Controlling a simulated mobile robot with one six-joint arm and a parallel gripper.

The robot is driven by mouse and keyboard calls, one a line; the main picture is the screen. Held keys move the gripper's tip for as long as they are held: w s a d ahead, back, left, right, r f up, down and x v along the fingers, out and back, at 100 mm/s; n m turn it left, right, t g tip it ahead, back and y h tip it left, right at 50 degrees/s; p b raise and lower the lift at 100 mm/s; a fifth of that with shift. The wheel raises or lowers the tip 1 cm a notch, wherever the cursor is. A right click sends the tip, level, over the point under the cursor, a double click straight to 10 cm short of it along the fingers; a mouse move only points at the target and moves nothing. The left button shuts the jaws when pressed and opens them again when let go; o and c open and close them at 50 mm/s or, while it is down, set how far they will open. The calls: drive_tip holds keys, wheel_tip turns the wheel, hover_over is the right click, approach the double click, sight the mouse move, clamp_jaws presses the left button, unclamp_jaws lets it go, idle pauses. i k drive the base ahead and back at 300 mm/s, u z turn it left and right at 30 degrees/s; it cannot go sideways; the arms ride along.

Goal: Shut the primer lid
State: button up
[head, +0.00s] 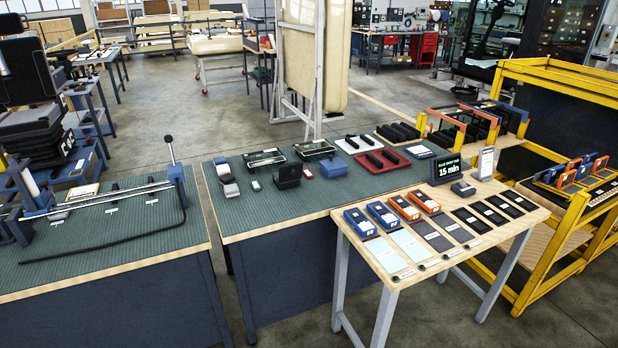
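I cannot tell for certain which thing is the primer. On the green-topped bench (300,218), a small black box (288,178) has what looks like a raised lid at its back. A small blue box (334,168) stands to its right. Labels are too small to read. My gripper is not in view, so its state and distance from these things do not show.
Red (383,160) and white trays sit behind. A yellow trolley (555,230) stands right. A left bench (105,245) carries a long bent rod. Open floor lies behind.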

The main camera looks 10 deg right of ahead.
sight(290, 171)
drive_tip(key=z, duration=0.05)
drive_tip(key=k, duration=0.45)
drive_tip(key=u, duration=0.3)
drive_tip(key=i, duration=0.9)
drive_tip(key=u, duration=0.8)
